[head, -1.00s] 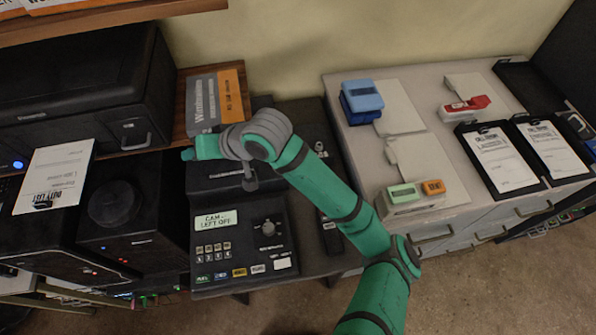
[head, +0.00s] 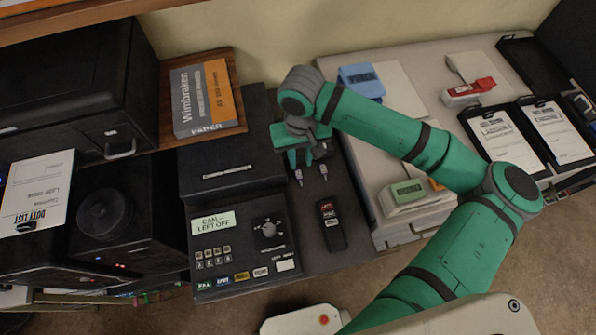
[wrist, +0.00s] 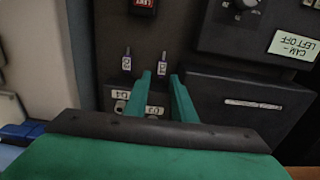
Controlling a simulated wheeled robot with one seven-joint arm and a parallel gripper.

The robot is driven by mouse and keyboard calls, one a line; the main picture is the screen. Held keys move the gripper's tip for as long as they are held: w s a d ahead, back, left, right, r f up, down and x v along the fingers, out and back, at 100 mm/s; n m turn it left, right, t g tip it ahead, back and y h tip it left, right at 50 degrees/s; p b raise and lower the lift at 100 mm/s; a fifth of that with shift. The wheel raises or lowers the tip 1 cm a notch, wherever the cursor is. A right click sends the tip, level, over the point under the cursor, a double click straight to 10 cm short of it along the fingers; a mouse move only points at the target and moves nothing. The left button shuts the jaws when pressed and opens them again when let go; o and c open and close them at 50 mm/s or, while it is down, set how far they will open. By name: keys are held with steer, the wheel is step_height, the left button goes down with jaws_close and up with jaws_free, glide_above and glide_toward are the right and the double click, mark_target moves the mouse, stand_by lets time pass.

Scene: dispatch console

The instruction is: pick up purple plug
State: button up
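Two small plugs stand on the dark desk surface just in front of my gripper: a left one (head: 299,177) and a right one (head: 324,172). In the wrist view they are the plug (wrist: 162,63) lined up between the fingers and the plug (wrist: 126,63) to the left. In the head view my gripper (head: 301,160) partly hides the area behind the plugs.
The console (head: 240,225) with display and knob is left of the plugs. A black handset (head: 330,225) lies in front of them. The grey desk (head: 375,190) with boxes and clipboards is to the right.

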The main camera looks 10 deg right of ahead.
mark_target(299, 176)
steer(key=shift+s+a+f, duration=0.1)
steer(key=shift+a+f, duration=0.05)
steer(key=shift+f, duration=1.8)
steer(key=shift+s+a+f, duration=0.1)
steer(key=shift+f, duration=1.8)
steer(key=shift+c, duration=0.5)
jaws_close()
